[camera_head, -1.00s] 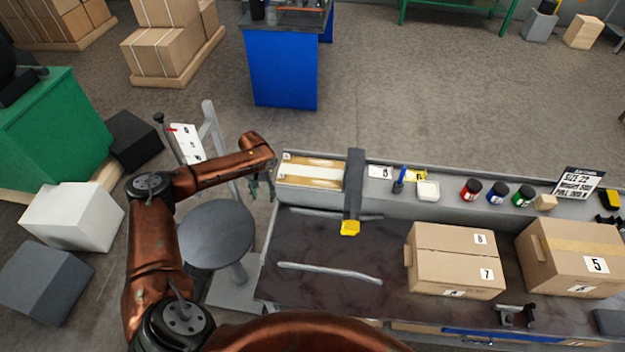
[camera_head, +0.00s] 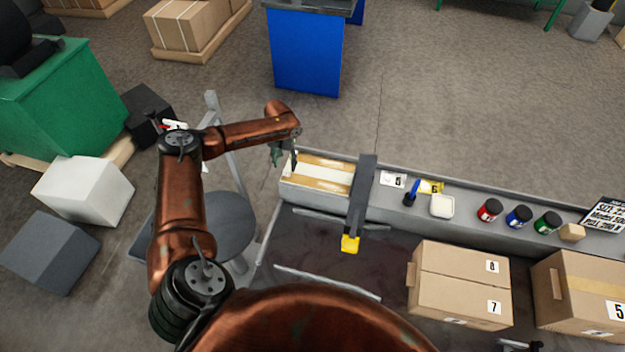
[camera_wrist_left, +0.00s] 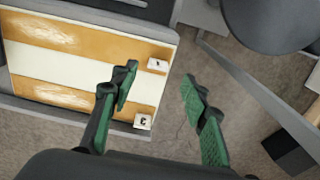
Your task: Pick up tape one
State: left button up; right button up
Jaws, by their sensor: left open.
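Two glossy tan tape strips lie side by side with a white band between them, in a shallow grey tray (camera_head: 310,194) at the bench's left end. In the left wrist view the upper strip (camera_wrist_left: 45,30) and lower strip (camera_wrist_left: 60,95) each have a small white label at the right end. The upper label (camera_wrist_left: 157,64) seems to bear a 1; the lower mark (camera_wrist_left: 143,121) is unclear. My left gripper (camera_head: 284,156) is open and empty at the tray's left end. In the wrist view its green-padded fingers (camera_wrist_left: 158,80) straddle the labelled edge, touching no strip that I can see.
A dark grey bar with a yellow end (camera_head: 350,243) crosses the ledge right of the tray. Cartons (camera_head: 450,280) stand on the bench; small jars (camera_head: 518,216) line the ledge. A round grey stool (camera_head: 225,225) stands left of the bench.

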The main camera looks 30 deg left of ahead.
aim_at(286, 172)
pick_arm(q)
jog(key=shift+d+f, duration=0.1)
jog(key=shift+f, duration=2.65)
jog(key=shift+c, duration=0.7)
jog(key=c, duration=0.7)
